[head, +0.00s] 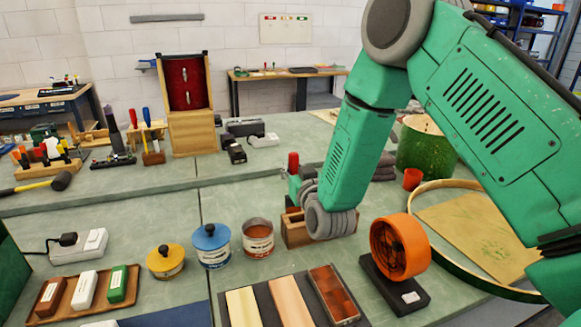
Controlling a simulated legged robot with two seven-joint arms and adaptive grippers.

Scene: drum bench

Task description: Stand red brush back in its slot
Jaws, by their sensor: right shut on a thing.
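The red brush (293,160) shows as a short upright red piece just left of my right wrist. My right gripper (293,184) is shut on it, and its fingers are small and partly hidden by my wrist. A wooden holder box (296,236) stands on the bench just below and in front, with my wrist covering its right part. Its slots are mostly hidden. I cannot tell whether the brush's lower end is over, in or behind the holder. My left gripper is not in view.
Left of the holder stand an open tin (257,238), a blue-lidded tin (211,246) and a yellow-lidded tin (165,262). An orange round device (400,247) stands right of it. A drum hoop (449,262) lies further right. Sample strips (290,302) lie in front.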

